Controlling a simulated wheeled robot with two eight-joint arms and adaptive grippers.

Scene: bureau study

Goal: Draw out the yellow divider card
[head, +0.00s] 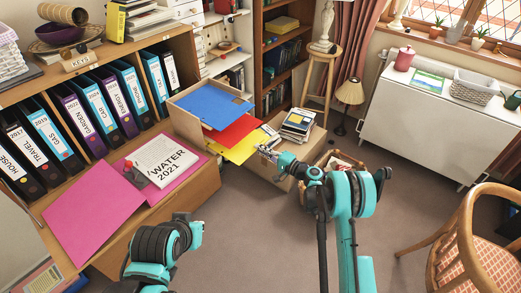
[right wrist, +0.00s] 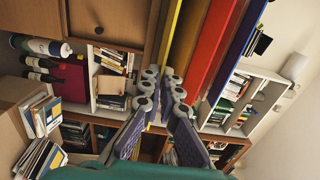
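The yellow divider card (head: 243,150) sticks out lowest and nearest of three coloured cards in an open box (head: 188,122) at the desk's right end. It also shows as a bright yellow strip in the right wrist view (right wrist: 172,36). The red card (head: 233,130) and blue card (head: 212,103) lie behind it. My right gripper (head: 262,151) is at the yellow card's outer edge. In the right wrist view its fingertips (right wrist: 163,78) stand a small gap apart, in line with the yellow strip; contact cannot be made out. My left arm is at lower left, its fingers not visible.
A pink folder (head: 92,210) and a WATER 2021 paper (head: 162,160) lie on the desk, below a row of binders (head: 85,110). A carton of books (head: 297,124) stands just beyond my right gripper. A wooden chair (head: 470,245) is at right; carpet between is clear.

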